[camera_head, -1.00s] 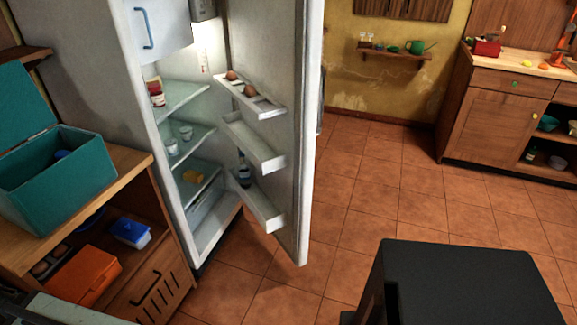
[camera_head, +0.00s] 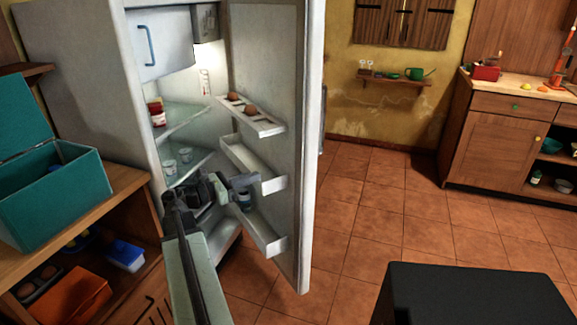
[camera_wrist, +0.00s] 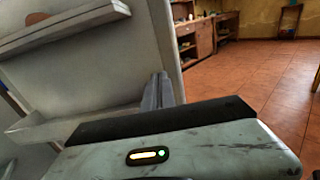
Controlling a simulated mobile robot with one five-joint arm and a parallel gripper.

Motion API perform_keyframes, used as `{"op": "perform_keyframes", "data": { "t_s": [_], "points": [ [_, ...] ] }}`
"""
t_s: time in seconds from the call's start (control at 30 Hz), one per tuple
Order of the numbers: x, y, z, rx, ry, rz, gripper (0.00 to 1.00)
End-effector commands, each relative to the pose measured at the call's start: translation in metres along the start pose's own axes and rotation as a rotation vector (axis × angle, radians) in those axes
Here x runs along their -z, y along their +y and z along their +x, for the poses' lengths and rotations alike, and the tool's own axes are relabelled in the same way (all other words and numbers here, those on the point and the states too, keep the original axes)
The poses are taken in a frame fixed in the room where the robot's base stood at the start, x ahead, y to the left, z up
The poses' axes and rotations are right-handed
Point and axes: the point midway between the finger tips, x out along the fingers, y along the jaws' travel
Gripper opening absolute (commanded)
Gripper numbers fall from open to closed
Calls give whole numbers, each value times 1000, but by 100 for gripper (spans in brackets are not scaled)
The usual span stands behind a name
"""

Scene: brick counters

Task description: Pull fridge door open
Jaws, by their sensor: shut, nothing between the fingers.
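The fridge (camera_head: 146,95) stands at the left with its door (camera_head: 302,140) swung open. The inner side of the door shows, with its shelves (camera_head: 260,180). My gripper (camera_head: 248,183) is in front of the open fridge, on the inner side of the door by its lower shelves. In the wrist view its shut fingers (camera_wrist: 158,92) hold nothing and point along the door's inner face (camera_wrist: 75,85), close to its free edge. I cannot tell whether they touch the door. The door's outer handle is mostly hidden.
A wooden shelf unit (camera_head: 135,180) with a teal box (camera_head: 60,205) stands left of the fridge. A black block-like surface (camera_head: 470,295) is at the front right. Tiled floor (camera_head: 390,215) is clear right of the door. Wooden cabinets (camera_head: 490,145) stand at the far right.

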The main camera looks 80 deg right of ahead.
Motion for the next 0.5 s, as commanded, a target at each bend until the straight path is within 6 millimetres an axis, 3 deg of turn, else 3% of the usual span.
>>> {"op": "perform_keyframes", "data": {
  "t_s": [0.23,0.5],
  "points": [
    [-1,-1,14,5,-5,-6,0],
    [-1,0,70,6,-4,-5,0]
  ]
}}
